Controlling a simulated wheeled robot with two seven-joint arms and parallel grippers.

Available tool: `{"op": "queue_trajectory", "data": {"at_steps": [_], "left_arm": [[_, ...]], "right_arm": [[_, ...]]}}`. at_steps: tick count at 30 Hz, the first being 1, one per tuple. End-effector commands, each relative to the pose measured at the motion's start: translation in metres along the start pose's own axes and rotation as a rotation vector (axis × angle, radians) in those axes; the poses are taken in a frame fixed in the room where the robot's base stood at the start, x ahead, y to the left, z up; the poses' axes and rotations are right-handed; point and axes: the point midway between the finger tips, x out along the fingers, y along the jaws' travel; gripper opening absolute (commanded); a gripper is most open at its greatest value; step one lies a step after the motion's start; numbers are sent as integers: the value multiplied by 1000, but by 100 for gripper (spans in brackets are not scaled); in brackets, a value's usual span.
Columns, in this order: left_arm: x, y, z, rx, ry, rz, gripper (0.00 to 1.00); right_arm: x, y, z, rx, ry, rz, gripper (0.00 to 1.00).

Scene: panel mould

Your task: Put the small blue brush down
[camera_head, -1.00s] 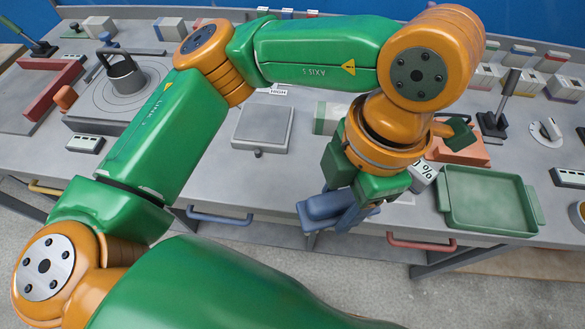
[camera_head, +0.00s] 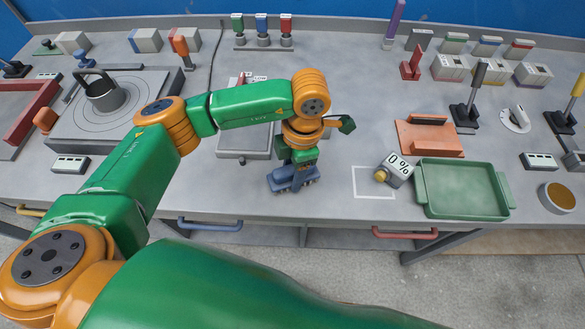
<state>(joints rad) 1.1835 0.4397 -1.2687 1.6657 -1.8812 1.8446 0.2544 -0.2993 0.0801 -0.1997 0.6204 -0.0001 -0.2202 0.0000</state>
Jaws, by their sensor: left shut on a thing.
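My left gripper (camera_head: 296,168) points down near the middle front of the bench and is shut on the small blue brush (camera_head: 281,181). The brush lies across the jaws, which hide part of it. It is low, at or just above the grey bench top; I cannot tell whether it touches. It is just in front of a grey square plate (camera_head: 234,145). My right gripper is not in view.
To the right are a white outlined rectangle (camera_head: 373,182) on bare bench, a "0 %" block (camera_head: 397,170), a green tray (camera_head: 460,188) and an orange float (camera_head: 429,137). A round turntable (camera_head: 118,108) stands left. The bench's front edge is close.

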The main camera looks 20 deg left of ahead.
Motion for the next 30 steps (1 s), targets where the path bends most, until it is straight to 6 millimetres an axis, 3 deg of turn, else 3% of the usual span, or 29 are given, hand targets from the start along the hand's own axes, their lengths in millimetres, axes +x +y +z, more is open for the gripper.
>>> {"op": "queue_trajectory", "data": {"at_steps": [3,4,7,15,19,25,30], "left_arm": [[5,0,1,0,0,0,10],[4,0,1,0,0,0,60],[3,0,0,0,0,0,84],[2,0,0,0,0,-1,84],[-10,0,1,0,-4,1,84],[-60,0,2,1,-6,4,84],[-105,0,0,-1,-3,4,84]], "right_arm": [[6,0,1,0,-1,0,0],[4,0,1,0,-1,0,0],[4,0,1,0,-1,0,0],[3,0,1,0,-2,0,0],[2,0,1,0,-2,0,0],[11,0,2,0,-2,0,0],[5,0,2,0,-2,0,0]]}}
